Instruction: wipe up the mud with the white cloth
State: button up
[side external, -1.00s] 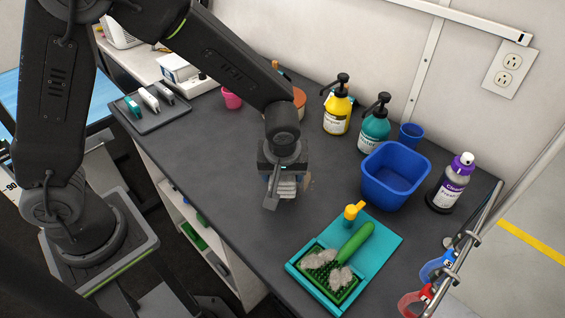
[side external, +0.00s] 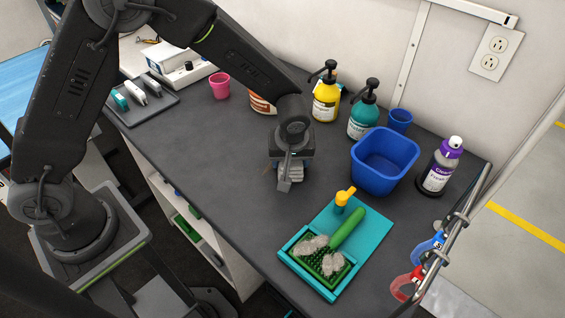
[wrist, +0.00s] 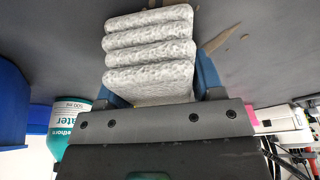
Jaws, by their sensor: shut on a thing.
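My gripper (side external: 288,182) is shut on the white cloth (wrist: 150,48), a thick folded stack with several layers. In the side external view a little of the cloth (side external: 294,173) shows beneath the jaws, low at the dark worktop. I cannot tell whether it touches the surface. In the wrist view brown mud streaks (wrist: 219,40) lie on the worktop just right of the cloth, with a small fleck beside them. In the side external view a faint brown trace (side external: 267,170) shows left of the gripper. Any mud under the cloth is hidden.
A blue tub (side external: 384,160) stands right of my gripper, with yellow (side external: 326,102) and teal (side external: 362,122) pump bottles behind. A teal tray (side external: 318,272) with a green brush (side external: 347,232) lies in front. The worktop (side external: 215,150) left of the gripper is clear.

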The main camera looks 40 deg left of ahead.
aim_at(268, 173)
jog(key=shift+w+r, duration=0.15)
jog(key=shift+w, duration=0.3)
jog(key=shift+w+f, duration=0.2)
jog(key=shift+w, duration=0.15)
jog(key=shift+w+r, duration=0.2)
jog(key=shift+w, duration=0.6)
jog(key=shift+w+f, duration=0.15)
jog(key=shift+w, duration=0.2)
jog(key=shift+s+f, duration=0.1)
jog(key=shift+s, duration=4.6)
jog(key=shift+s+a, duration=0.2)
jog(key=shift+a, duration=0.8)
jog(key=w, duration=0.2)
jog(key=shift+w+d, duration=0.1)
jog(key=shift+w, duration=1.7)
jog(key=shift+w+r, duration=0.15)
jog(key=shift+w, duration=0.4)
jog(key=shift+w+r, duration=0.15)
jog(key=shift+w, duration=0.4)
jog(key=shift+w+f, duration=0.2)
jog(key=shift+w, duration=0.95)
jog(key=shift+s+f, duration=0.1)
jog(key=shift+s, duration=4.9)
notch_tip(268, 173, up, 8)
